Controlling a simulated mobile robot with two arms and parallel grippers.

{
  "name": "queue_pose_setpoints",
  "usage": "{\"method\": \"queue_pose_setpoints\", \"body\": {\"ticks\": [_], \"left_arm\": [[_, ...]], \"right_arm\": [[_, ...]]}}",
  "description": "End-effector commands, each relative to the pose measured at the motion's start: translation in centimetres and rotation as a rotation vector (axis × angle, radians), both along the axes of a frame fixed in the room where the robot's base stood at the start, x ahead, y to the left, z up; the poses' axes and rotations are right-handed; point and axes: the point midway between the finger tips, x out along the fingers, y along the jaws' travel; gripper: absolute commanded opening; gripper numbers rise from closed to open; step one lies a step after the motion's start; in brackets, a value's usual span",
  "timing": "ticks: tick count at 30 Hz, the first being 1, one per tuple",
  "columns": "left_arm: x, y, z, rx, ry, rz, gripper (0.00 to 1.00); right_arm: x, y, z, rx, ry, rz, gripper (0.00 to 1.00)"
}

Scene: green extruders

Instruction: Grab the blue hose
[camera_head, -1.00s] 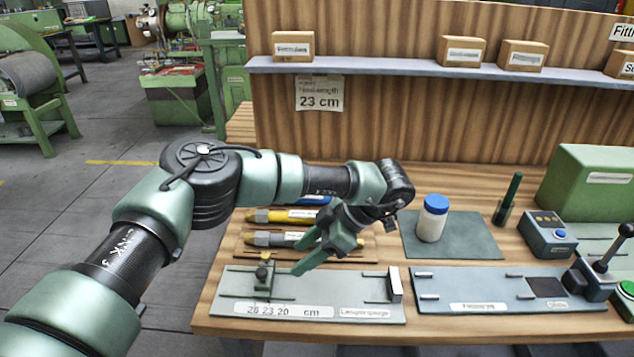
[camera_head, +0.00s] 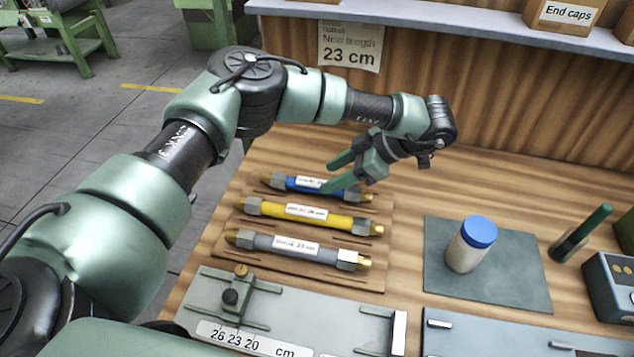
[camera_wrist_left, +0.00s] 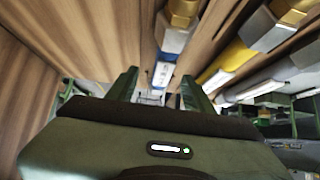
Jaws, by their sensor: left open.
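The blue hose (camera_head: 300,184) lies at the back of a wooden rack (camera_head: 225,243) on the bench, with metal fittings and brass ends. My left gripper (camera_head: 332,175) is open and empty, with its green fingers near the right part of the blue hose. One finger overlaps the hose in the head view; whether they touch I cannot tell. In the left wrist view the blue hose (camera_wrist_left: 165,72) lies ahead, between the directions of the two open fingers (camera_wrist_left: 157,88). My right gripper is not in view.
A yellow hose (camera_head: 268,210) and a grey hose (camera_head: 275,243) lie in front of the blue one. A length gauge (camera_head: 380,322) is at the front edge. A white bottle with a blue cap (camera_head: 470,245) stands on a dark mat to the right.

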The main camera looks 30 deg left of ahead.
Motion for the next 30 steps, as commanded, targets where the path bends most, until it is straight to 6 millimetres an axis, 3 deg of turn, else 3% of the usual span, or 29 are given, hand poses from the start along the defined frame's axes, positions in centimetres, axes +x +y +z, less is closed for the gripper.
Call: {"method": "queue_pose_setpoints", "body": {"ticks": [9,17,23,30], "left_arm": [[-1.5,3.1,-2.3,0.002,0.001,0.002,0.52],[-1.6,3.5,-3.1,0.0,-0.001,0.0,0.52],[-1.6,3.5,-3.0,0.0,-0.001,0.0,0.02],[-1.6,3.5,-3.0,0.0,-0.001,0.0,0.0]], "right_arm": [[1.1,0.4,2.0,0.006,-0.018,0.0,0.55],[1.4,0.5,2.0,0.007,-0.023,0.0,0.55],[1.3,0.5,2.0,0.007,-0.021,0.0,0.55],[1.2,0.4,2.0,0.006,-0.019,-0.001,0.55]]}}
